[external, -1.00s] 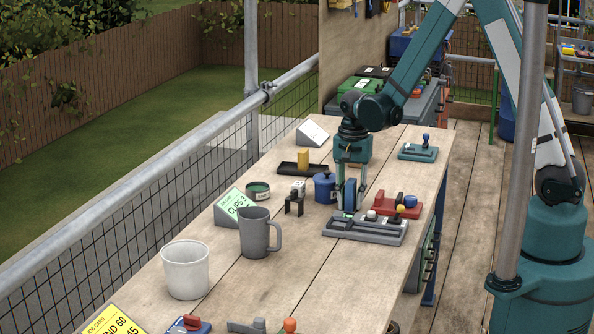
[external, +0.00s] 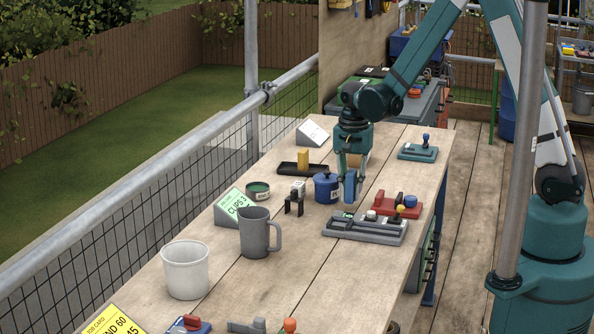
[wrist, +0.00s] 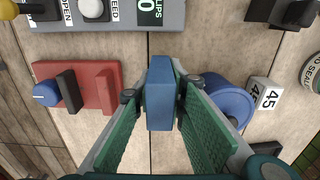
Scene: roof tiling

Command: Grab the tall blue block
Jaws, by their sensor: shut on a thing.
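The tall blue block (external: 349,188) is upright between the fingers of my gripper (external: 350,176) in the external view, beside the blue pot and behind the grey tray. In the wrist view the blue block (wrist: 160,95) stands in the middle, with the green-padded fingers of my gripper (wrist: 158,98) closed on its two sides. Its lower end appears to be a little above the bench, but the gap is hard to judge.
A grey tray with knobs (external: 365,229) lies just in front. A blue lidded pot (external: 325,188) stands close on the left, a red fixture (external: 384,206) on the right. A small black stand (external: 294,206) and a grey jug (external: 256,236) are further left.

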